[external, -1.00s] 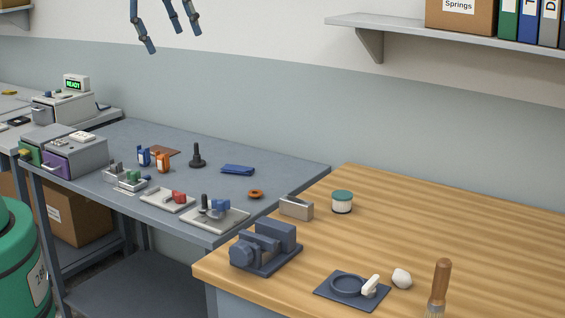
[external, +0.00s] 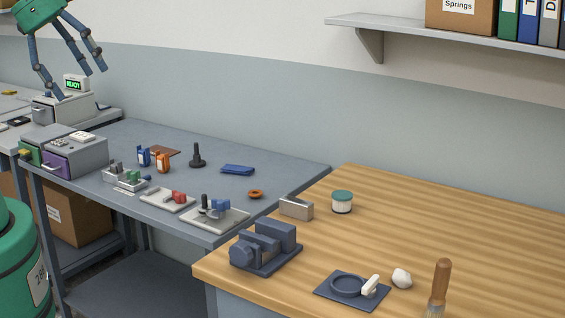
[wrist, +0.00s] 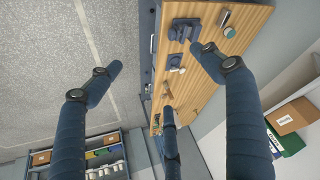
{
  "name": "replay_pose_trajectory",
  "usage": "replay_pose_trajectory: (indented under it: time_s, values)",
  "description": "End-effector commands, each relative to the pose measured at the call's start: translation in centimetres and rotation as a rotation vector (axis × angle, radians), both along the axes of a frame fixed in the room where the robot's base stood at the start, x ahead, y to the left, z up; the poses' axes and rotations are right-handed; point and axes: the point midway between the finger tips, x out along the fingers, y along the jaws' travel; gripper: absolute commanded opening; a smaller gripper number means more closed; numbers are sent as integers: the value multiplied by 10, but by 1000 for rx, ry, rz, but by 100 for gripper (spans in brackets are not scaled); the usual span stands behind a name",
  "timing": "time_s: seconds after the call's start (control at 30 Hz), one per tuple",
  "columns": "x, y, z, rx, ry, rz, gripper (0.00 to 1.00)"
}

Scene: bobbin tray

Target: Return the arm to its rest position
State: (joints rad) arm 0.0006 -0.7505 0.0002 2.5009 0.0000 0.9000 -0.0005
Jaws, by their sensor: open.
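My gripper (external: 80,84) hangs at the upper left of the external view, high over the back left end of the grey table (external: 285,166). Its blue jointed fingers are spread and point down, with nothing between them. In the wrist view the fingers (wrist: 157,60) stand wide apart, and one lies over the wooden bench (wrist: 205,95) in the picture. Part of my arm above the green hand is cut off by the frame's top edge.
A device with a READY display (external: 77,84) shows behind the fingers. The grey table holds drawer boxes (external: 78,157), small fixtures and an orange ring (external: 256,194). A dark vise (external: 265,250), a jar (external: 342,203) and a brush (external: 440,285) are on the wooden bench. A shelf (external: 400,30) juts out at upper right.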

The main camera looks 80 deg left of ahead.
Motion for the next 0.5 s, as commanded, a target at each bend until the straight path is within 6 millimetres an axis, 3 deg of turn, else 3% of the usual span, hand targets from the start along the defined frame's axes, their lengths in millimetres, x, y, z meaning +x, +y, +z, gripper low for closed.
replay_pose_trajectory:
  time_s: [0.33, 0.5]
  values:
    - [0, 0, -1, 0, 0, 0, 80]
    - [0, 0, -13, 0, 0, 0, 80]
